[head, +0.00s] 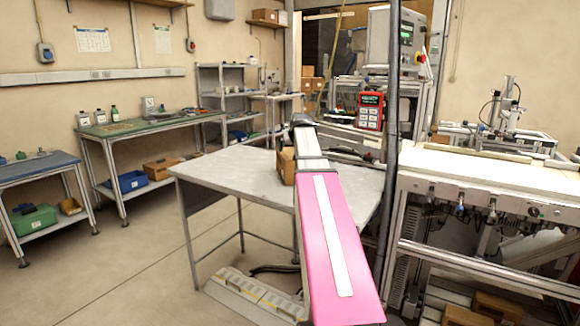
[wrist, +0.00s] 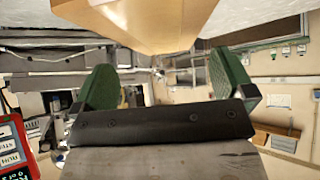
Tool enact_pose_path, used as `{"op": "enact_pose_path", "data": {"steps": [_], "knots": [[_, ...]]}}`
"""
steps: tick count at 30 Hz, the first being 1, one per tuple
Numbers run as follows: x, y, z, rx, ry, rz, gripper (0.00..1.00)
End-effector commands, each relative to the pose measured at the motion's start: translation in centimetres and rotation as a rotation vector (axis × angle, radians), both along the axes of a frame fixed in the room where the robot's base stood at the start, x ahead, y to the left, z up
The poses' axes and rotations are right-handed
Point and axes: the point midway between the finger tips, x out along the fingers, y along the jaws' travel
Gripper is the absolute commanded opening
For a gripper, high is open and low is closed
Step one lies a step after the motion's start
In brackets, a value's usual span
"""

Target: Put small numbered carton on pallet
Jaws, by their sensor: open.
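A small brown carton (head: 286,165) sits on the grey table, partly hidden behind my pink and grey arm in the head view. In the wrist view, a tan carton (wrist: 140,22) fills the top middle, cut off by the frame edge; no number can be read on it. My gripper (wrist: 166,82) shows two green-padded fingers spread wide apart. It is open and empty, with the carton apart from the pads. In the head view the fingers are hidden by the arm. I cannot pick out a pallet for certain; a low slatted grey platform (head: 250,296) lies on the floor.
The grey table (head: 225,167) is bare on its left side. A dark upright post (head: 391,140) and a machine with a red-framed panel (head: 370,110) stand close on the right. A white-topped bench (head: 480,172) is farther right. Floor at left is open.

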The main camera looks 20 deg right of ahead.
Motion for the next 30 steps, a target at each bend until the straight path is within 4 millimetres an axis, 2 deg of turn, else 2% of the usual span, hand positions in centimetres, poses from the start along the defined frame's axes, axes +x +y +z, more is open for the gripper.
{"op": "enact_pose_path", "data": {"steps": [1,11,18,26,29,30], "knots": [[0.7,-0.1,-0.6,0.002,0.002,0.000,1.00],[2.5,-0.2,-2.3,0.002,0.001,-0.001,1.00],[4.9,-0.4,-4.6,0.002,0.001,-0.001,1.00],[5.0,-0.4,-4.9,0.002,-0.001,-0.001,1.00],[5.0,-0.4,-4.9,0.002,-0.001,-0.001,0.71],[5.0,-0.4,-4.9,0.002,-0.001,-0.001,0.58]]}}
